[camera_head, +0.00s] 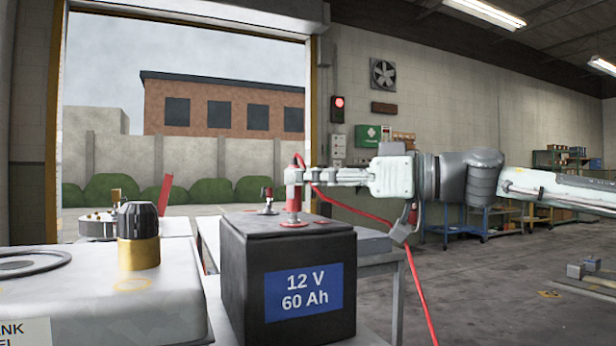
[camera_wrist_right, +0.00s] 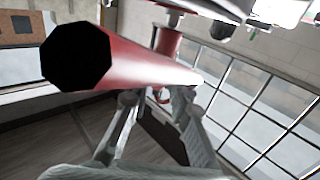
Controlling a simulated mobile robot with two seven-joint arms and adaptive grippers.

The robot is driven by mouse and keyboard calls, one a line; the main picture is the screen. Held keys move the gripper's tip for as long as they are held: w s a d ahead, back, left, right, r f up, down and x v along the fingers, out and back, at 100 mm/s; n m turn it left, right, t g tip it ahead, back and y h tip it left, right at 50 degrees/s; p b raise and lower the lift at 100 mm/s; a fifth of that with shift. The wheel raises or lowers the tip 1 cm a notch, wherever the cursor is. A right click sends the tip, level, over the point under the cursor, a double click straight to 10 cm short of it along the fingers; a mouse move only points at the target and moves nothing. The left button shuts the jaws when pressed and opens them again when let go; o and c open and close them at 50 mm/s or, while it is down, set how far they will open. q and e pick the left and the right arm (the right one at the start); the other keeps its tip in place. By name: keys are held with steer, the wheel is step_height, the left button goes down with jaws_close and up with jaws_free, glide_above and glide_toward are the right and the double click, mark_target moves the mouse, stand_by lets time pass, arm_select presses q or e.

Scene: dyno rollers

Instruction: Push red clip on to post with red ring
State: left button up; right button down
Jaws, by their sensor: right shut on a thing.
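The red clip (camera_head: 293,203) is upright at the front top of the black battery (camera_head: 243,285), with a red cable leaving its upper end. My right gripper (camera_head: 293,177) comes in from the right and is shut on the clip. The red ring (camera_head: 291,224) shows at the clip's foot on the battery top. The post is hidden behind or inside the clip, and I cannot tell how far the clip sits on it. In the right wrist view, a red tube with a dark end (camera_wrist_right: 120,58) crosses in front of my right gripper's fingers (camera_wrist_right: 158,100). My left gripper is out of view.
The red cable (camera_head: 417,285) hangs to the right of the battery. A pale tank (camera_head: 75,305) with a black and brass cap (camera_head: 138,237) is at left. A grey table (camera_head: 380,262) lies behind.

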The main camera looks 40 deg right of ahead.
steer(key=shift+f+b, duration=0.45)
steer(key=shift+f, duration=0.15)
steer(key=c, duration=1.3)
jaws_free()
steer(key=v, duration=1.2)
